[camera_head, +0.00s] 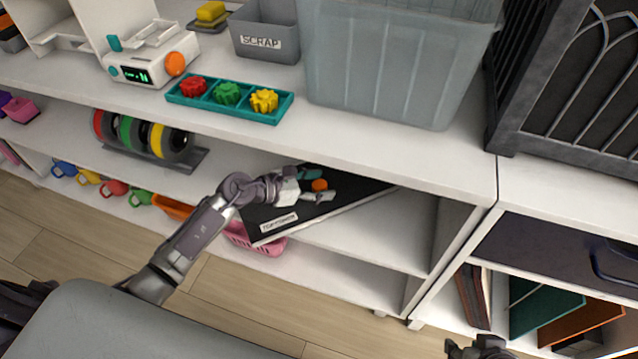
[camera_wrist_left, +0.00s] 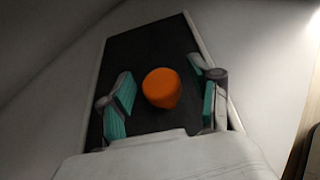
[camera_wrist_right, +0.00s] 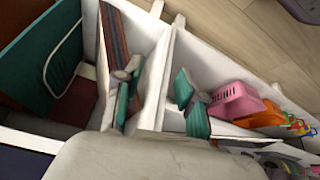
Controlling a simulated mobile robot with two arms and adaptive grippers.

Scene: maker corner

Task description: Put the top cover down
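The top cover (camera_head: 262,213) is a dark flat panel with a light edge, a front label and an orange knob (camera_head: 319,185). It is at the middle shelf, turned at an angle, with its labelled corner out past the front edge. I cannot tell whether it rests fully on the shelf. My left gripper (camera_head: 314,187) is at the knob. In the left wrist view the fingers (camera_wrist_left: 165,98) stand open on both sides of the knob (camera_wrist_left: 161,88), with gaps visible. My right gripper (camera_wrist_right: 158,100) is open and empty, low at the right in the head view (camera_head: 480,348).
A pink basket (camera_head: 262,240) is under the cover's front corner. A spool rack (camera_head: 150,140) stands left on the same shelf. Above are a gear tray (camera_head: 230,98), a grey scrap bin (camera_head: 265,28) and a large clear bin (camera_head: 395,60). The shelf right of the cover is bare.

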